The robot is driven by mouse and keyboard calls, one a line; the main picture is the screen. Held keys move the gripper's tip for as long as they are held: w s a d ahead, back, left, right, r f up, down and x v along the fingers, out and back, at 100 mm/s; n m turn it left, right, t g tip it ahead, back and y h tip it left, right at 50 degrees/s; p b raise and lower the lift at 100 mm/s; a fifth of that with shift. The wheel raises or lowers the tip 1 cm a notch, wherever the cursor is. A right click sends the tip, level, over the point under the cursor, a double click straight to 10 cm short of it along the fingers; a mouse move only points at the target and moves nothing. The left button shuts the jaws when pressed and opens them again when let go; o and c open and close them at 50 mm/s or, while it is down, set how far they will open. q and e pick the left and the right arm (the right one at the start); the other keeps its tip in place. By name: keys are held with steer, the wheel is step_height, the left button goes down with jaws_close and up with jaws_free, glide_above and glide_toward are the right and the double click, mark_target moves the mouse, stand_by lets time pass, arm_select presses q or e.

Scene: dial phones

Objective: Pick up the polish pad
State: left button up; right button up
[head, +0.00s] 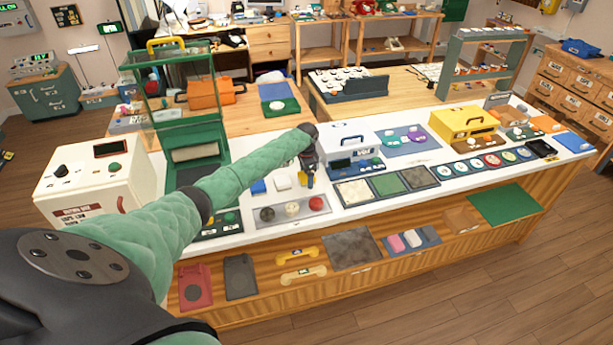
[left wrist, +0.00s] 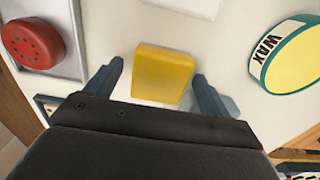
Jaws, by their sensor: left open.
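A yellow block-shaped pad (left wrist: 163,72), which I take for the polish pad, lies on the white worktop. My left gripper (left wrist: 158,88) is open over it, with one finger on each side. The pad sits between the fingers with gaps showing, and its near end is close to the gripper body. In the head view my left gripper (head: 309,178) points down at the counter beside the white block, and its hand and arm largely hide the pad. My right gripper is not in view.
A round wax tin (left wrist: 294,58) stands close on one side. A red round piece (left wrist: 33,40) in a tray (head: 292,212) lies on the other. A white block (head: 282,183) and a blue block (head: 258,187) are nearby. A blue device (head: 350,158) stands behind right.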

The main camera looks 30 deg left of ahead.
arm_select(q)
steer(key=shift+f, duration=0.15)
steer(key=c, duration=1.1)
